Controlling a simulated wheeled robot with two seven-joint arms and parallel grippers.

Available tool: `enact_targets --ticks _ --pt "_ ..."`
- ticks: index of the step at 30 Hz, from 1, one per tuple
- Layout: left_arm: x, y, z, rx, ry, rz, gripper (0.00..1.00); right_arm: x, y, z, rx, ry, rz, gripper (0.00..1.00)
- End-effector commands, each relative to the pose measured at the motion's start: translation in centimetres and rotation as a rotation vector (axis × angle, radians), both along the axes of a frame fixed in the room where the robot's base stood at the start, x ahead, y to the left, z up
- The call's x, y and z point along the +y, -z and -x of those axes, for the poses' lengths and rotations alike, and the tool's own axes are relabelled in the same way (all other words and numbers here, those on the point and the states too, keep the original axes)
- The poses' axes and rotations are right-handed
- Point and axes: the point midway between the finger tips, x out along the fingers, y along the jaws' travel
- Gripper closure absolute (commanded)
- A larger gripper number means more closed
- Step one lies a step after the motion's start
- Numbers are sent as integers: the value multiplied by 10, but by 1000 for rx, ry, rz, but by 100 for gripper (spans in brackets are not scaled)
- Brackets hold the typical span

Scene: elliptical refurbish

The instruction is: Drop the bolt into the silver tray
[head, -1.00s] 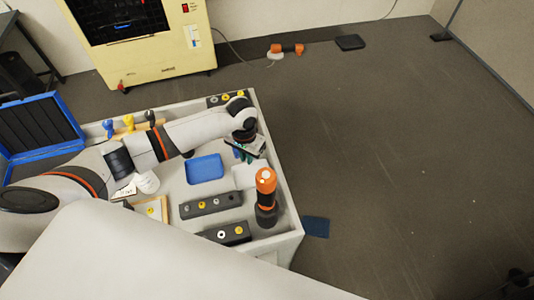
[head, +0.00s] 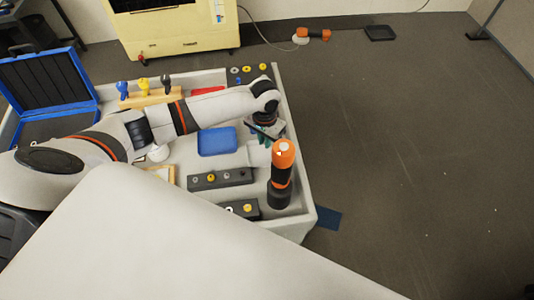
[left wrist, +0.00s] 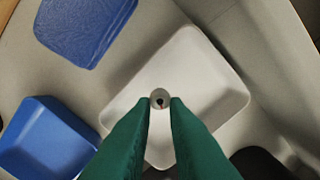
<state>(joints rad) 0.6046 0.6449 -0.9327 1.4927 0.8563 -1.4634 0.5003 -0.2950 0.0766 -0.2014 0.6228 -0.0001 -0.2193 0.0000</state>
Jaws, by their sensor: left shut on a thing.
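My left gripper (left wrist: 160,104) has green fingers and is shut on the bolt (left wrist: 160,98), a small grey round piece with a dark socket in its end, seen end-on in the left wrist view. The bolt is over the silver tray (left wrist: 205,65), a pale shallow square tray; its height above the tray is hard to tell. In the head view my left gripper (head: 264,132) is above the far side of the silver tray (head: 259,156), and the bolt cannot be made out. My right gripper is not in view.
A blue tray (head: 217,141) lies left of the silver tray. An orange and black power tool (head: 282,172) stands upright close at its right. Dark blocks with coloured pieces (head: 221,178) lie nearer. The bench has a raised rim (head: 297,160).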

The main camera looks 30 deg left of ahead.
Motion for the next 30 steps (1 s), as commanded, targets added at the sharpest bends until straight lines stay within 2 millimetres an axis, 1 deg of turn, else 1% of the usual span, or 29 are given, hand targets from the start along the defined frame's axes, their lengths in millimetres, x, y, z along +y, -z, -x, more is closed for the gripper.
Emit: enact_targets --ticks 6,7,9,11,19,22,26,30 --pt "0 -1 0 0 0 0 100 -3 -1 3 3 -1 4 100" --pt "0 -1 0 0 0 0 81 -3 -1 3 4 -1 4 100" --pt "0 -1 0 0 0 0 70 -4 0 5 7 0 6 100" --pt "0 -1 0 0 0 0 61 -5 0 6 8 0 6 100" --pt "0 -1 0 0 0 0 61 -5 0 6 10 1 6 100" --pt "0 -7 0 -1 0 0 61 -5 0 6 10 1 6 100" --pt "1 -25 -1 -3 -1 0 61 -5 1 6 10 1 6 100" --pt "0 -56 -1 -5 0 2 61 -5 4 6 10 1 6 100"
